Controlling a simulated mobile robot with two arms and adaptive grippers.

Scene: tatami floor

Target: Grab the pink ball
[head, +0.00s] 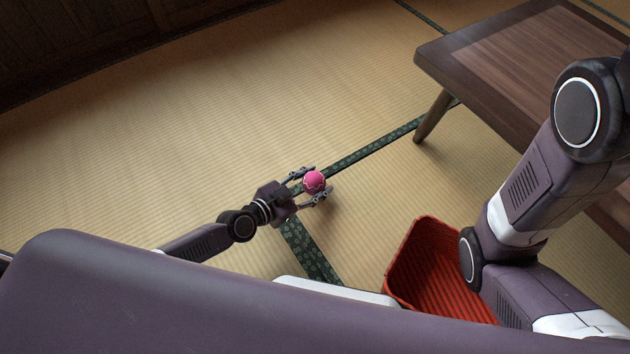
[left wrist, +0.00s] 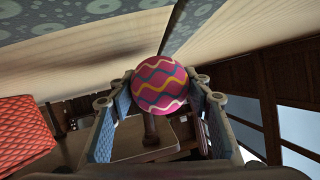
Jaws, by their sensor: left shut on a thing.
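The pink ball (head: 314,182) has wavy stripes and sits between the fingers of my left gripper (head: 316,184) in the head view. In the left wrist view the ball (left wrist: 160,86) shows wavy yellow, white and teal lines, with one finger of the left gripper (left wrist: 159,98) on each side. My left gripper is shut on the ball. In the head view my right arm comes in at the right, but its gripper is not visible.
A red ribbed basket (head: 408,255) stands at the lower right, partly hidden by my arm. It also shows in the left wrist view (left wrist: 24,130). A low wooden table (head: 500,62) stands at the upper right. The tatami floor (head: 200,120) at the left and middle is clear.

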